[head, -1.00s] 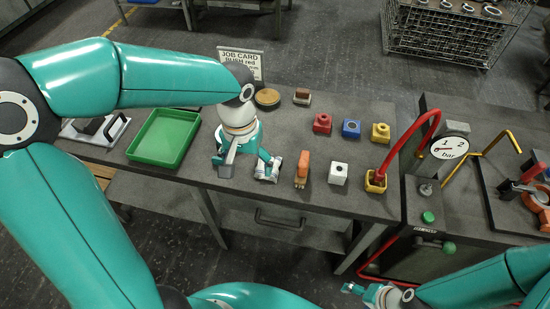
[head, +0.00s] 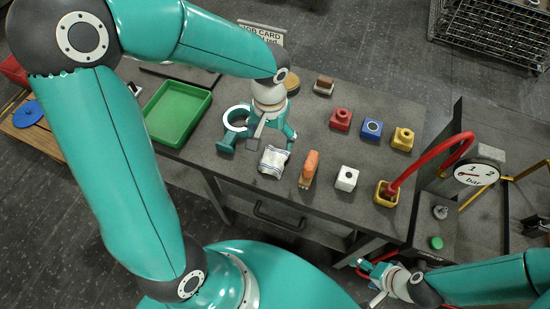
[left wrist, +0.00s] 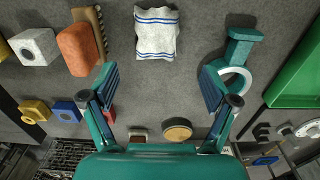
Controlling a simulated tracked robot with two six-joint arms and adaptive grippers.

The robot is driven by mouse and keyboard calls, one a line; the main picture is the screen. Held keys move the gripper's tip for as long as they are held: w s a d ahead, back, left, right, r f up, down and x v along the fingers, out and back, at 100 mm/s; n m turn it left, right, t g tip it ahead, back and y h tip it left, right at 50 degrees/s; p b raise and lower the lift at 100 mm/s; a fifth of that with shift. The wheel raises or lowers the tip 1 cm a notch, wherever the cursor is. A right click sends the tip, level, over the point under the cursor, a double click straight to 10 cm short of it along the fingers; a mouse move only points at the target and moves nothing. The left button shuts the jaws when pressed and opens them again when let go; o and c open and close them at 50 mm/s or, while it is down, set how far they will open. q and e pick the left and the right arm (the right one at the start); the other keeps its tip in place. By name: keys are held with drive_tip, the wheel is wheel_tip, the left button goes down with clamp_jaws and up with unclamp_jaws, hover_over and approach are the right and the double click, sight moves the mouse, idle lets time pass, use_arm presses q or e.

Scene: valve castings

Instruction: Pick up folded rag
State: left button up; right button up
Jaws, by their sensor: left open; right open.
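The folded rag (head: 273,161) is white with blue stripes and lies flat near the front edge of the bench. It also shows at the top middle of the left wrist view (left wrist: 157,34). My left gripper (head: 270,138) is open and empty above the bench, just behind the rag in the head view. In the left wrist view its two fingers (left wrist: 157,76) are spread wide, and the rag lies beyond their tips, roughly centred between them. My right gripper (head: 375,277) is open and empty, low in front of the bench.
A teal piece (left wrist: 242,45) and a white ring (head: 236,118) lie left of the rag. An orange-and-wood brush (head: 309,168) and white block (head: 346,178) stand to its right. A green tray (head: 178,113) is further left. Red, blue and yellow blocks sit behind right.

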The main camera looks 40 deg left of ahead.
sight(273, 158)
use_arm(q)
drive_tip(key=f, duration=1)
drive_tip(key=shift+w+d+f, duration=0.15)
drive_tip(key=shift+d+f, duration=0.05)
drive_tip(key=c, duration=1.2)
drive_tip(key=shift+c, duration=0.2)
drive_tip(key=shift+r, duration=0.1)
wheel_tip(273, 158, up, 20)
drive_tip(key=shift+p, duration=0.45)
